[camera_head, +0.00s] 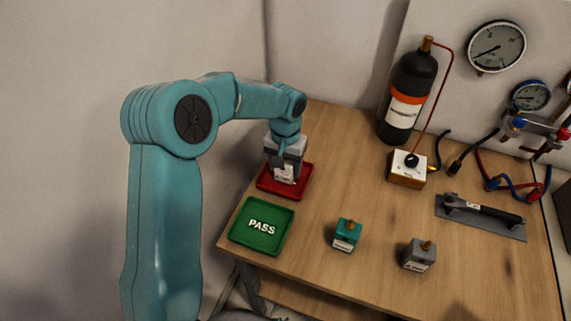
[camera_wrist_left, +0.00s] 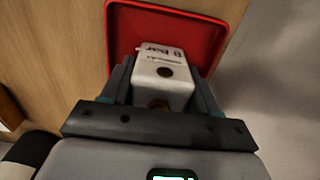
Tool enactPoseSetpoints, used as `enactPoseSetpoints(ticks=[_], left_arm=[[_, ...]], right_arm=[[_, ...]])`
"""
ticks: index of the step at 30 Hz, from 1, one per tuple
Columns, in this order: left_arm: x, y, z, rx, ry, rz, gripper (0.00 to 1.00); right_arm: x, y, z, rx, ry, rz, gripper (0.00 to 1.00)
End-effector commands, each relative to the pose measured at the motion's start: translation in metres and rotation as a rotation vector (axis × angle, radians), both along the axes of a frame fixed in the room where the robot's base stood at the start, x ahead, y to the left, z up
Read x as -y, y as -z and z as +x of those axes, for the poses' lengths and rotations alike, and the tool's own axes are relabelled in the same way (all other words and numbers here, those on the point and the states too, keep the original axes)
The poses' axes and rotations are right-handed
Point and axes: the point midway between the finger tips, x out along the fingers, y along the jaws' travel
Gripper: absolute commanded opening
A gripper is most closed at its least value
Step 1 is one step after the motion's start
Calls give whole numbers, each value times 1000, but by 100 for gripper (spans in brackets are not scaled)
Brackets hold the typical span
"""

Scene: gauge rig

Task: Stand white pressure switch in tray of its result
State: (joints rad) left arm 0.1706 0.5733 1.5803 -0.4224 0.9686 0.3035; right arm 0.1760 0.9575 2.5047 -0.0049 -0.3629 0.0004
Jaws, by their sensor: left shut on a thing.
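The white pressure switch (camera_wrist_left: 165,72) is between the fingers of my left gripper (camera_wrist_left: 160,85), which is shut on it. Its label reads "bar" with a digit partly cut off. In the head view my left gripper (camera_head: 285,165) holds the switch (camera_head: 284,174) over the red tray (camera_head: 301,190); I cannot tell whether it touches the tray floor. The red tray (camera_wrist_left: 205,28) also shows behind the switch in the left wrist view. The green tray (camera_head: 246,239), marked PASS, is empty in front of the red one. My right gripper is not in view.
A teal switch (camera_head: 346,236) and a grey switch (camera_head: 419,256) stand at the front of the wooden table (camera_head: 330,180). A black bottle (camera_head: 408,95), a white-fronted block (camera_head: 406,170), a hand pump (camera_head: 482,214) and gauges (camera_head: 496,47) are farther right. The middle is clear.

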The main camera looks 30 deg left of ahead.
Motion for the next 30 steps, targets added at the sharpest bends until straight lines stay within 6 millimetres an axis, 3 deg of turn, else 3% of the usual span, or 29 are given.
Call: enactPoseSetpoints(ticks=[2,3,5,17,30], left_arm=[[0,4,0,1,0,0,22],[0,3,0,0,0,0,66],[0,3,0,0,0,0,85],[0,-7,1,2,0,0,85],[0,-100,1,4,0,1,85]], right_arm=[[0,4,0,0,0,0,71],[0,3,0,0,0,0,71],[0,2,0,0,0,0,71],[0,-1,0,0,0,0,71],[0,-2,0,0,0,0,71]])
